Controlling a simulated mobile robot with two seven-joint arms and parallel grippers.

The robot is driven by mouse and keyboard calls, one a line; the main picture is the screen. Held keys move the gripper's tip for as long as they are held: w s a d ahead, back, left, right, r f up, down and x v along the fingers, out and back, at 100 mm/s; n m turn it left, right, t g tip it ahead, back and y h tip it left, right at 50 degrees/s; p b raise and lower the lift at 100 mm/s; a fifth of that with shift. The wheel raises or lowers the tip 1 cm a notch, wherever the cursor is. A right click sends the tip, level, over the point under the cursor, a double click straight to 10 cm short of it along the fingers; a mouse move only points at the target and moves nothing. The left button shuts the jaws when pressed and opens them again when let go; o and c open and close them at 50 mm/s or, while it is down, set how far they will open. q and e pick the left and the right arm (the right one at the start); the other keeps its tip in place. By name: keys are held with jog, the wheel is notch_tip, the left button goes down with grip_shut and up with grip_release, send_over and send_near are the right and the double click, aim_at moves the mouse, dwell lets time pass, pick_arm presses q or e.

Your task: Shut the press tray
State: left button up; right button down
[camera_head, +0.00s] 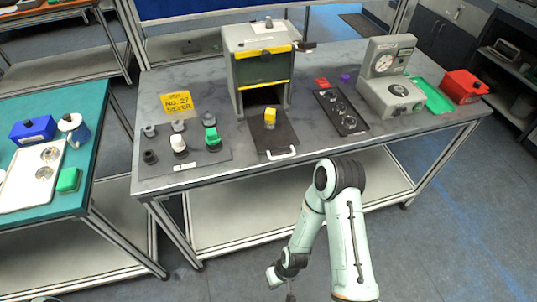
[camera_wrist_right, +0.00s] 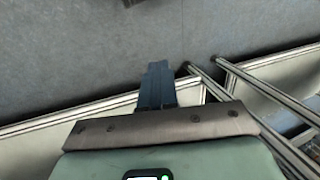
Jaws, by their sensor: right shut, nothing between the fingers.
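The press (camera_head: 236,88) is a grey box with yellow stripes and a dark opening low in its front, standing on the grey table. Its dark tray (camera_head: 262,138) is drawn out in front of the opening, with a white handle (camera_head: 283,153) at the table's front edge. A small yellow piece (camera_head: 270,117) sits on the tray near the opening. My right gripper (camera_wrist_right: 156,82) is shut and empty in the wrist view, low down over the floor and away from the tray. In the head view my right arm hangs in front of the table. My left gripper is not in view.
A mat (camera_head: 213,162) with several small pieces lies left of the tray. A black plate with round seats (camera_head: 340,112) and a dial gauge device (camera_head: 392,83) stand to the right. A red bin (camera_head: 463,86) is at the right end. A teal table (camera_head: 98,122) stands left.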

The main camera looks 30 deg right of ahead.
jog(key=w+d+r+n+t+b, duration=0.15)
jog(key=w+d+r+n, duration=0.3)
jog(key=w+r, duration=0.45)
jog(key=w+d+r+n+t+b, duration=0.1)
jog(key=w+d+r+n+t, duration=0.25)
jog(key=w+d+r, duration=0.4)
notch_tip(320, 180, up, 23)
jog(key=w+d+n+t+b, duration=0.2)
jog(key=n, duration=0.6)
pick_arm(q)
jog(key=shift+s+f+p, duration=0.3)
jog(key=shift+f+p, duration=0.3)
jog(key=shift+p, duration=0.15)
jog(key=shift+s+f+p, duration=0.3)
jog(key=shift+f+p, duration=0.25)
jog(key=shift+p, duration=0.2)
pick_arm(e)
jog(key=shift+w+a+f, duration=0.35)
jog(key=shift+w+f, duration=0.9)
jog(key=shift+w, duration=0.25)
jog(key=shift+w+a+f, duration=0.3)
jog(key=shift+w+f, duration=0.95)
jog(key=shift+w, duration=0.3)
jog(key=shift+w+a+f, duration=0.35)
jog(key=shift+w+f, duration=0.9)
jog(key=shift+w, duration=0.25)
jog(key=shift+w, duration=0.1)
